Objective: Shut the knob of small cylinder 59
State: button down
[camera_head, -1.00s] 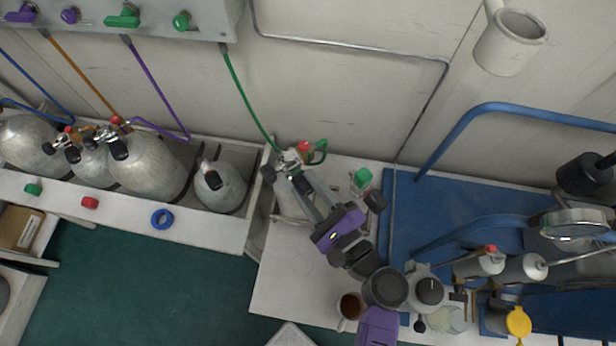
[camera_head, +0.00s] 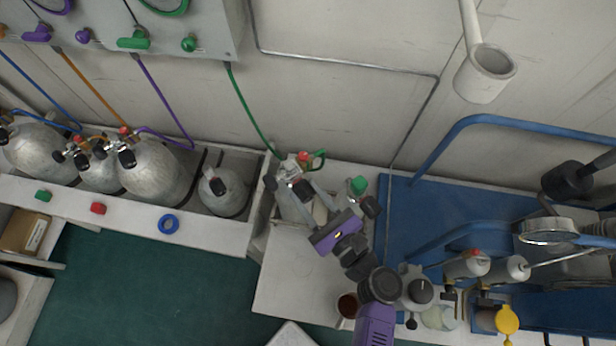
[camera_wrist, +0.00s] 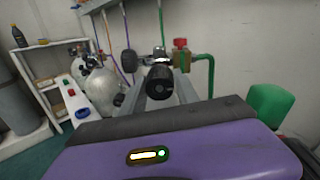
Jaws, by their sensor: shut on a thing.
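A small grey cylinder (camera_head: 288,209) stands at the right end of the rack. Its valve has a black knob (camera_head: 303,188), a red cap (camera_head: 303,157) and a green hose. No number is readable on it. My gripper (camera_head: 288,184) reaches in from the lower right and is shut on the knob. In the wrist view the black knob (camera_wrist: 160,82) sits between the two grey fingers, and the red valve cap (camera_wrist: 180,43) stands behind it to the right. The fingers hide part of the cylinder.
Larger cylinders (camera_head: 155,182) and another small cylinder (camera_head: 224,193) stand in the rack to the left. A green-capped item (camera_head: 359,185) is close to the right of my gripper. A mug (camera_head: 347,306) stands on the bench below my arm.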

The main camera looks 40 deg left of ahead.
jog(key=shift+f, duration=0.1)
dwell(0.4)
jog(key=c, duration=0.9)
grip_release()
jog(key=shift+d, duration=0.1)
jog(key=v, duration=0.7)
jog(key=shift+d+b, duration=0.3)
jog(key=shift+b, duration=0.05)
jog(key=shift+s, duration=0.1)
